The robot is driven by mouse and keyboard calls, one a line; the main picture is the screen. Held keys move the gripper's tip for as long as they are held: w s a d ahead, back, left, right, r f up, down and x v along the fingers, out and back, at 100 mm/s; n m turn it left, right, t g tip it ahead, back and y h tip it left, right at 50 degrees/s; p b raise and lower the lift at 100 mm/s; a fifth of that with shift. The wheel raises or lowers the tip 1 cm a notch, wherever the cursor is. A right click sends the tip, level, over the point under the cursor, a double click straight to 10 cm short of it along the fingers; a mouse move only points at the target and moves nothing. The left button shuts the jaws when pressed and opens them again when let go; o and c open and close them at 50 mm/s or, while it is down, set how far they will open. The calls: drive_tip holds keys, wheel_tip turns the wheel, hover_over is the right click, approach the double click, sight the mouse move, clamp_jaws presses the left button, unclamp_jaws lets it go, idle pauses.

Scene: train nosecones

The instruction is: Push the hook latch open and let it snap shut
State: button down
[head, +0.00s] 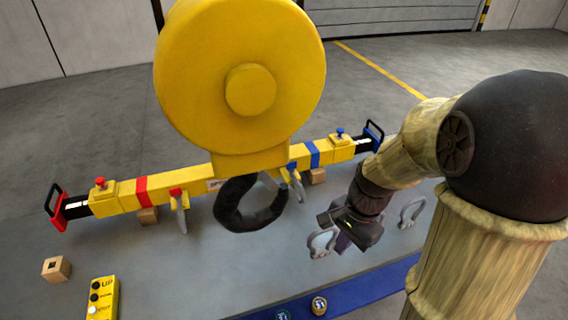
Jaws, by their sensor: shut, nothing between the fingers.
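A black hook (233,216) hangs below a large yellow round block (200,60) on a yellow beam. A grey latch piece (268,181) shows at the upper right of the hook's opening. Its exact position against the hook tip is too small to tell. My gripper (336,222) is right of the hook, apart from it, low over the grey surface. It is shut and empty. Its fingertips are small and dark, partly confused with a grey shackle (313,245) beside and below it.
The yellow spreader beam (118,197) spans left to right, with red and blue fittings and hanging grey shackles. Another shackle (410,214) lies at right. A wooden block (56,269) and yellow control box (102,298) are at left. A blue strip (375,288) runs in front.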

drive_tip(key=w+a+r+m+g+y+p, duration=0.1)
drive_tip(key=w+r+m+y+p, duration=0.45)
drive_tip(key=r+m, duration=0.6)
drive_tip(key=m+y+p, duration=0.4)
drive_tip(key=m+y, duration=0.1)
drive_tip(key=m, duration=0.7)
approach(284, 185)
drive_tip(key=d+r, duration=0.3)
drive_tip(key=r, duration=0.2)
drive_tip(key=shift+d+n, duration=0.15)
drive_tip(key=shift+n, duration=0.1)
drive_tip(key=p+x, duration=0.3)
drive_tip(key=x, duration=1.1)
drive_tip(key=shift+w+f, duration=0.1)
drive_tip(key=shift+f, duration=0.05)
